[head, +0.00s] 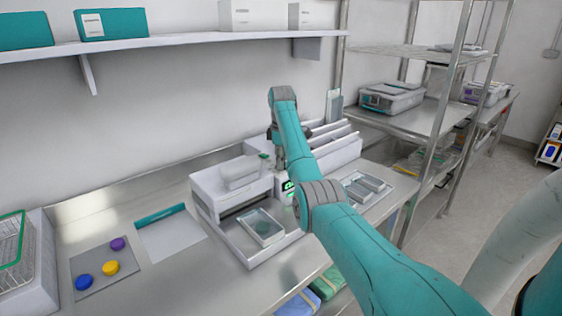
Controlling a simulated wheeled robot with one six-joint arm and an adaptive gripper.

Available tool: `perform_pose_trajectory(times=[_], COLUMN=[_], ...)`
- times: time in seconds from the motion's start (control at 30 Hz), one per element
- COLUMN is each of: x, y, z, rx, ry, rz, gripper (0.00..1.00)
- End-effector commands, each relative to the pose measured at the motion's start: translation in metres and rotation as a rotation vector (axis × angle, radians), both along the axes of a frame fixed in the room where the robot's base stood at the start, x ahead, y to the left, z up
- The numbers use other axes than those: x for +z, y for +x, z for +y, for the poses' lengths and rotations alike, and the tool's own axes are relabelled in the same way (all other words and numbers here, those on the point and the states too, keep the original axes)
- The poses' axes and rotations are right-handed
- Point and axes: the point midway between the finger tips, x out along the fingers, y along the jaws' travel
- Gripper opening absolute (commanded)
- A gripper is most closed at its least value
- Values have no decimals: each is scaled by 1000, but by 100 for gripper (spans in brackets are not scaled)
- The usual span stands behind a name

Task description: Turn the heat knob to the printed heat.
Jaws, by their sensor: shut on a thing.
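My gripper (277,158) points down at the back of the white machine (212,203) on the bench, mostly hidden behind my teal arm. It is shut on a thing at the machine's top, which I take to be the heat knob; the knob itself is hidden. A small dark display with green marks (289,186) shows on the machine's front, partly covered by my arm and too small to read. A white sheet with a teal top band (172,242) lies left of the machine; no printed heat is legible on it.
A clear tray (260,228) sits in the machine's front opening. Left are a grey mat (93,280) with blue, yellow and purple round pieces and a white bin (37,285). Small trays (365,187) lie right. A wall shelf (180,42) and metal rack (437,115) stand behind.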

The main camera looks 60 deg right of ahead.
Motion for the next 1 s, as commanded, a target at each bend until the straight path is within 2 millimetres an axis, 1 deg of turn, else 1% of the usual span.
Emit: perform_pose_trajectory(times=[0.17,1.0], x=[-1,-1], y=[0,-1], z=[0,0], rx=[136,926], ry=[1,2], rz=[0,1], gripper=[5,5])
